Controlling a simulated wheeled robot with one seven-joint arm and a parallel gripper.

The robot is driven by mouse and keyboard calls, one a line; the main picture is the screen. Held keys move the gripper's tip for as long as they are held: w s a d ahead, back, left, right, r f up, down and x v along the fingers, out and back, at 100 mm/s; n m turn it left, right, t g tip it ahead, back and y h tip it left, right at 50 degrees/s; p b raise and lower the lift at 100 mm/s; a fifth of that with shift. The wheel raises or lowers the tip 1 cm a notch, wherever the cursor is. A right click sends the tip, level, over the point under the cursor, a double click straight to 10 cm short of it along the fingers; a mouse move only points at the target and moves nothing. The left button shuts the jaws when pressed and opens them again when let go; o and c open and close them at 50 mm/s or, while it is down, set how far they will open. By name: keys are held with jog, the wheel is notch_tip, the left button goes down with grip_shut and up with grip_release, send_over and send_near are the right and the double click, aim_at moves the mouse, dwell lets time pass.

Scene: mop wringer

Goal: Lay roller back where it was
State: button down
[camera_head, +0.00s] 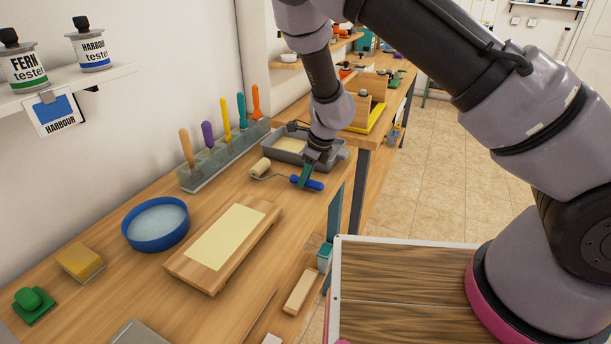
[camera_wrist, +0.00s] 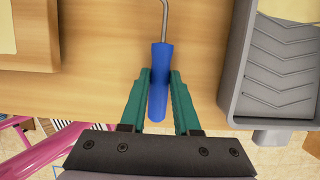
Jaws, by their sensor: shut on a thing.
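The roller (camera_head: 262,167) has a cream sleeve, a bent metal rod and a blue handle, and lies low over the workbench beside the grey paint tray (camera_head: 339,158). My gripper (camera_head: 304,177) is shut on the blue handle. In the wrist view the green fingers (camera_wrist: 158,100) stand on both sides of the blue handle (camera_wrist: 158,75), and the metal rod runs off the top edge. The sleeve is out of that view. The ribbed grey tray (camera_wrist: 283,60) is to the right there, apart from the fingers. I cannot tell whether the roller touches the bench.
A wooden board with a pale sheet (camera_head: 226,236) lies in front of the roller. A blue-rimmed bowl (camera_head: 156,224) stands to its left. A rack of several coloured-handled tools (camera_head: 222,157) stands along the wall. The bench's front edge is close to the handle.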

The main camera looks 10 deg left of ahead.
jog(key=shift+f, duration=0.3)
jog(key=c, duration=0.6)
grip_release()
jog(key=shift+o, duration=0.2)
jog(key=v, duration=1)
jog(key=shift+r, duration=0.35)
jog(key=shift+d+r, duration=0.1)
jog(key=shift+d, duration=0.05)
